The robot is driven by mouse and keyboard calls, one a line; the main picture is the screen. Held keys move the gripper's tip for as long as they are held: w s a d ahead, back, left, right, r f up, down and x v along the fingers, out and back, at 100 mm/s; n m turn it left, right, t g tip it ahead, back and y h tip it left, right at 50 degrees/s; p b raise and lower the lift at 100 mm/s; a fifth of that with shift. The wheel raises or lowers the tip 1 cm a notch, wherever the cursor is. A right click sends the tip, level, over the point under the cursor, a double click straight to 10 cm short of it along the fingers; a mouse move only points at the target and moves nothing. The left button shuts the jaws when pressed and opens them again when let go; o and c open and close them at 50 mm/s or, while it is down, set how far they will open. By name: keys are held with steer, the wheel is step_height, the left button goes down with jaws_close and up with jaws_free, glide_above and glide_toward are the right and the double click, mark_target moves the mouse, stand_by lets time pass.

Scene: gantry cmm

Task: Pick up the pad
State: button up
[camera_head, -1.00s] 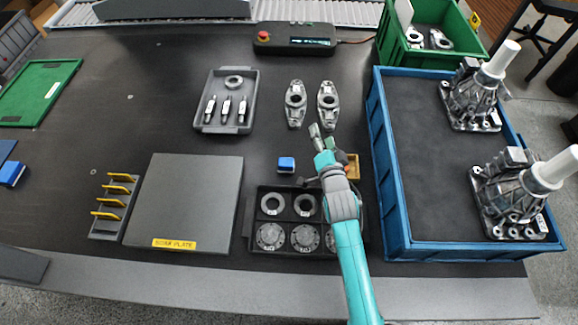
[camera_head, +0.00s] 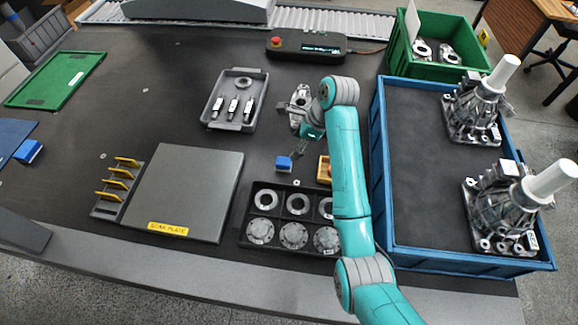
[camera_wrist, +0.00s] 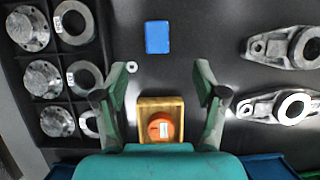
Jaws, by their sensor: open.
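A small blue block (camera_head: 283,164), which may be the pad, lies on the dark table above the black compartment tray. In the wrist view the blue block (camera_wrist: 157,37) lies ahead of the fingertips, not between them. My gripper (camera_head: 298,146) hangs just up and right of it in the head view. In the wrist view my gripper (camera_wrist: 160,82) is open, with nothing held. A wooden box (camera_wrist: 145,103) with an orange round piece (camera_wrist: 161,127) shows between and below the fingers. A second blue block (camera_head: 28,151) lies at the far left.
The black tray (camera_head: 243,213) holds rings and flanged discs. A small white ring (camera_wrist: 131,67) lies near the left finger. Metal brackets (camera_wrist: 287,106) lie to the right. The blue crate (camera_head: 470,263) bounds the right side. The grey scan plate (camera_head: 187,185) is bare.

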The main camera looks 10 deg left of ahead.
mark_target(283, 161)
steer(key=shift+x, duration=5.3)
steer(key=shift+s, duration=0.2)
steer(key=shift+r, duration=0.1)
steer(key=c, duration=1.2)
steer(key=shift+c, duration=0.2)
steer(key=shift+r, duration=0.1)
step_height(283, 161, up, 10)
steer(key=shift+f, duration=0.1)
